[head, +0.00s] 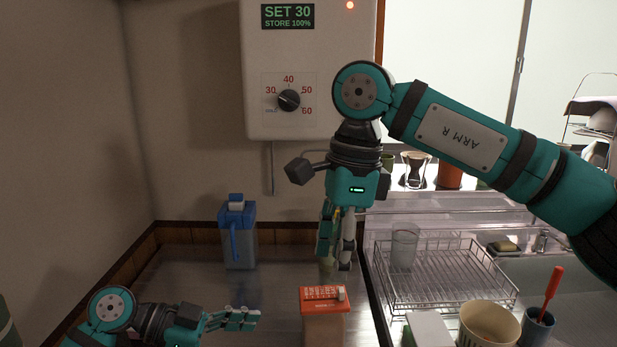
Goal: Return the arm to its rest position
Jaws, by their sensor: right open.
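My right arm comes in from the right, and its gripper (336,260) points down, open, above the counter. Its fingers hang behind and above a box with an orange top (325,325). A small pale object shows behind the fingers; I cannot tell what it is. My left gripper (248,318) is low at the left, its fingers pointing right over the counter. I cannot tell whether it is open or shut, and nothing is clearly seen in it.
A wall unit with a dial (289,100) hangs behind my right gripper. A blue jug (238,236) stands at the back left. A wire dish rack (440,270) holds a clear glass (404,247). A cream bowl (488,325) and a blue cup (537,326) stand at the front right.

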